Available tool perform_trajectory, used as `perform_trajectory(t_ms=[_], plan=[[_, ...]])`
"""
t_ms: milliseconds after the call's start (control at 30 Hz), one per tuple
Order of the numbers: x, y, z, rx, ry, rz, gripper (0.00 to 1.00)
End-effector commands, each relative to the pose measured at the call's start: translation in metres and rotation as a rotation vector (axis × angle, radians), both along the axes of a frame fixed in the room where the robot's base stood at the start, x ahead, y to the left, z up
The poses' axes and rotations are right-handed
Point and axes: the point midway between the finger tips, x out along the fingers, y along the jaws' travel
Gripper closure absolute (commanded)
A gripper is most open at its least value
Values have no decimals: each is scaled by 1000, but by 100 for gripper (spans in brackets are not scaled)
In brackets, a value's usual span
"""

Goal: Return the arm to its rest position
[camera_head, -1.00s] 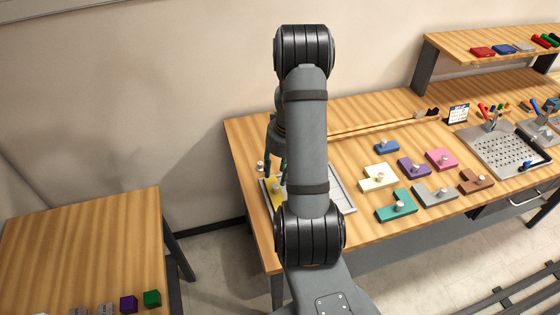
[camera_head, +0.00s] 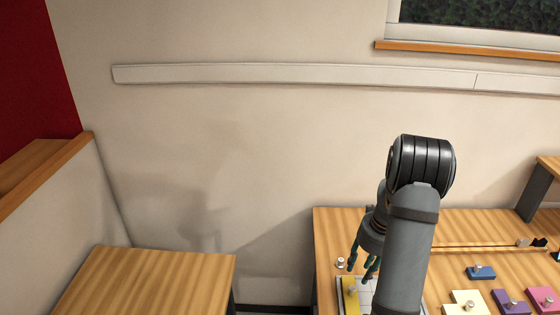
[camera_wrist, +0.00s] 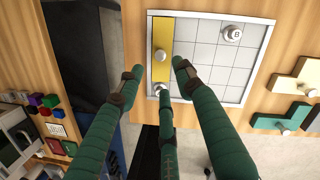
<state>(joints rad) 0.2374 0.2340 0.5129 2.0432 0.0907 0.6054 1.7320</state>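My gripper (camera_head: 362,265) hangs behind my forearm, over the left part of the grid tray (camera_head: 339,285). In the wrist view my gripper (camera_wrist: 158,82) has its green fingers spread, with nothing between them. A yellow piece (camera_wrist: 162,35) with a pale knob lies along the left side of the tray (camera_wrist: 259,63), beyond the fingertips. It also shows in the head view as a yellow piece (camera_head: 349,300). Much of the tray is hidden by my arm in the head view.
A blue piece (camera_head: 481,272), a cream piece (camera_head: 466,303) and a purple piece (camera_head: 511,302) lie right of my arm. A white knob (camera_head: 340,262) stands by the tray's back left. A second table (camera_head: 150,275) stands left across a gap; the wall rises behind.

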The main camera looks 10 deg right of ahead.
Motion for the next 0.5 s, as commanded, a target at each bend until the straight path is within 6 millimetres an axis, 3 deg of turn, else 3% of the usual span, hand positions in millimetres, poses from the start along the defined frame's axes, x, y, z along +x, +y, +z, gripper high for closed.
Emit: perform_trajectory(t_ms=[500], plan=[[11, 8, -110, 0, 4, -2, 64]])
